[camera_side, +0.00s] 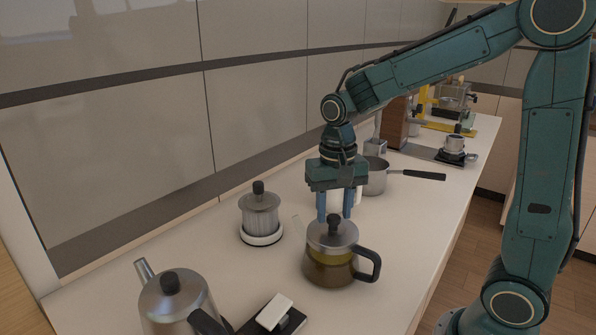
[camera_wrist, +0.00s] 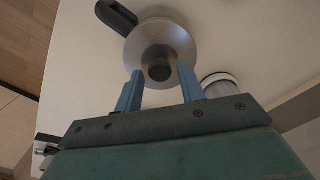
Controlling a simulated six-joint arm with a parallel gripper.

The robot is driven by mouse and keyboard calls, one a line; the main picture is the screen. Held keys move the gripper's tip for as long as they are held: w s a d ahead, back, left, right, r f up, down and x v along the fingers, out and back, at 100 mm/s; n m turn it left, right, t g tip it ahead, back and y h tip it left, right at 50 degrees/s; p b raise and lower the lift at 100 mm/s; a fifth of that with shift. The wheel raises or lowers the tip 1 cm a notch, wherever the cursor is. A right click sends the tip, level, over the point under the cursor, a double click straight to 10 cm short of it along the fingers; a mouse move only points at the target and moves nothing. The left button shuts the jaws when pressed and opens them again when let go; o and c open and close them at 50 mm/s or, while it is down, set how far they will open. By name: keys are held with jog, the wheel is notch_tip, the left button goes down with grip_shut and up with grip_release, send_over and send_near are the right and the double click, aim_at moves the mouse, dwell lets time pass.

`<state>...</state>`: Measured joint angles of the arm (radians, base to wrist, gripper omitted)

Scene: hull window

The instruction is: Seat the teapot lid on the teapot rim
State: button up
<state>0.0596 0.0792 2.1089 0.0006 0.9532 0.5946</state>
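The glass teapot (camera_side: 328,270) with amber liquid and a dark handle stands on the counter. The grey metal lid (camera_side: 345,236) with a dark knob lies over its mouth and looks about level. I cannot tell whether it sits fully in the rim. In the wrist view the round lid (camera_wrist: 175,38) covers the teapot's top, with the teapot handle (camera_wrist: 117,17) at upper left. My gripper (camera_side: 334,217) is open above the lid, its two blue fingers apart. In the wrist view its fingertips (camera_wrist: 160,70) stand on either side of the knob with visible gaps, holding nothing.
A ribbed canister (camera_side: 260,216) with a dark knob stands left of the teapot. A metal kettle (camera_side: 172,300) and a dark stand with a white block (camera_side: 275,311) are in front. A saucepan (camera_side: 376,177) is behind. The counter (camera_side: 250,280) is clear between them.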

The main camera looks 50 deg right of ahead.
jog(key=shift+r, duration=1.35)
jog(key=o, duration=0.5)
jog(key=shift+c, duration=0.2)
jog(key=c, duration=0.5)
jog(key=shift+o, duration=0.2)
jog(key=shift+r, duration=0.1)
notch_tip(320, 180, up, 9)
dwell(0.9)
